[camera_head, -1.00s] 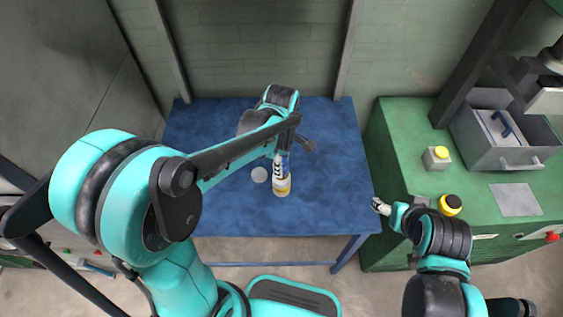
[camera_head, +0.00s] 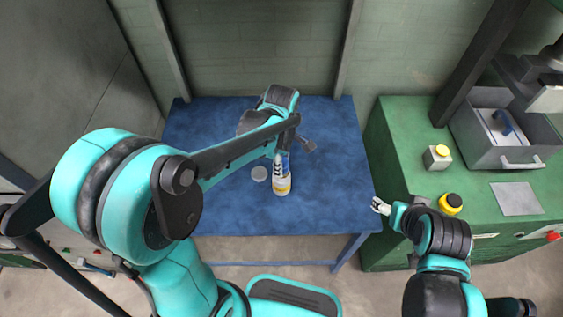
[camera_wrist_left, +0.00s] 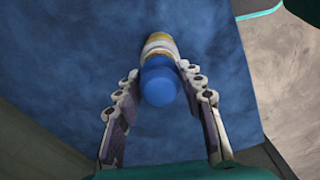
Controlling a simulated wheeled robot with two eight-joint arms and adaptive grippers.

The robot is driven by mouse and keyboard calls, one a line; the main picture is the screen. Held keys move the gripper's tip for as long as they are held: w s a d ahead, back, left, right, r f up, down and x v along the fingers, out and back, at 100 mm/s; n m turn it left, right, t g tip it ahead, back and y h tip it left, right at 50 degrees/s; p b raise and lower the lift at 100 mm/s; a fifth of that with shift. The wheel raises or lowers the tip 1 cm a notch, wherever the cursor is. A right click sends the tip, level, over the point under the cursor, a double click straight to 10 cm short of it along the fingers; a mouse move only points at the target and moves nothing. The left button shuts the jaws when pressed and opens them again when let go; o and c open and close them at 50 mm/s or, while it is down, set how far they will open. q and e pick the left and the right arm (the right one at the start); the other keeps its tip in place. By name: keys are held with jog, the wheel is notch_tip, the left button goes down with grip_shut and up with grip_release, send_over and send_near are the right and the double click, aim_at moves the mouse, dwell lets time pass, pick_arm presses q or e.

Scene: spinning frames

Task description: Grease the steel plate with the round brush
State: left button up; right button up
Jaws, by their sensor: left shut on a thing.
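The steel plate (camera_head: 516,199) is a thin grey square lying flat on the green cabinet top at the right. My left gripper (camera_head: 283,157) is shut on a white, yellow and blue bottle (camera_head: 282,186) over the blue table. In the left wrist view the bottle's blue cap (camera_wrist_left: 159,82) sits between the fingers (camera_wrist_left: 156,88). My right gripper (camera_head: 379,206) is between the table and the cabinet; its jaws are too small to judge. I cannot clearly identify the round brush; a blue handle-like thing (camera_head: 503,122) shows in the grey box.
The green cabinet carries a yellow button box (camera_head: 437,157), a black-and-yellow round thing (camera_head: 450,205) and the grey box (camera_head: 510,157). The table's right side is clear.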

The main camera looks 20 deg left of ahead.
dwell(0.5)
pick_arm(q)
notch_tip(320, 180, up, 7)
jog(key=p, duration=0.5)
jog(key=shift+p, duration=0.35)
jog(key=shift+f, duration=0.1)
dwell(0.5)
